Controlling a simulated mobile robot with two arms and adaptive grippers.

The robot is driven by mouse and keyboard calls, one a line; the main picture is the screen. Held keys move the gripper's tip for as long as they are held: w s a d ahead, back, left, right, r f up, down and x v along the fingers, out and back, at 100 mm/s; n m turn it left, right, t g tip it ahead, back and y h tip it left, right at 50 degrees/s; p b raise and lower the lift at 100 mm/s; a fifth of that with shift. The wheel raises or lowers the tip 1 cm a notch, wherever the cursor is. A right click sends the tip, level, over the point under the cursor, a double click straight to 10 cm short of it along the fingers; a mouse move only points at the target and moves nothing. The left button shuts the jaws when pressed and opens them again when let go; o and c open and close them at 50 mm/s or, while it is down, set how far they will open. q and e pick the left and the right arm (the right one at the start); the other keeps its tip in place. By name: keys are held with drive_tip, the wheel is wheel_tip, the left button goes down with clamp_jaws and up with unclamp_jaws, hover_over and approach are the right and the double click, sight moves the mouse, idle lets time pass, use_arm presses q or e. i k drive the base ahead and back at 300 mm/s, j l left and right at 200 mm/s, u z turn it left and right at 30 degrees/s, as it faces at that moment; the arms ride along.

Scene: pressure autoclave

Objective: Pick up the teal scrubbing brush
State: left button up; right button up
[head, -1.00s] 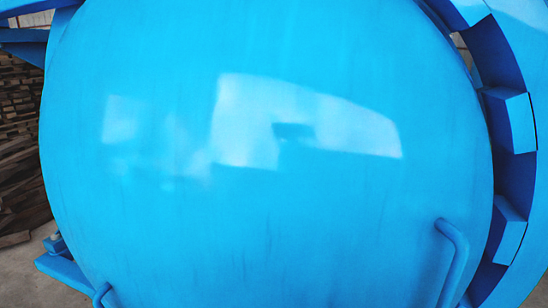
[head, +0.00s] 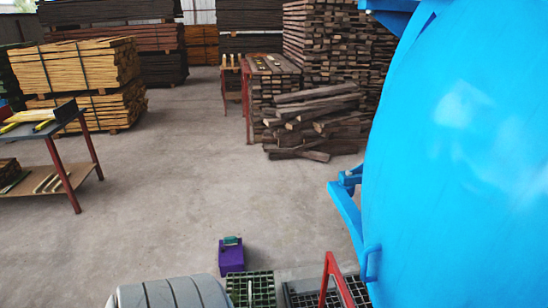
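A small teal item (head: 232,240) lies on top of a purple box (head: 231,258) on the floor, low and left of centre in the head view. It may be the scrubbing brush, but it is too small to make out bristles or a handle. Neither of my grippers is in view.
The blue autoclave door (head: 460,170) fills the right side. A green grate (head: 238,292) and a red rail (head: 330,272) are at the bottom. A work table (head: 62,140) stands left. Timber stacks (head: 82,65) and loose beams (head: 312,122) lie behind. The middle concrete floor is clear.

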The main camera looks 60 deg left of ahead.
sight(231, 241)
drive_tip(key=u, duration=2.4)
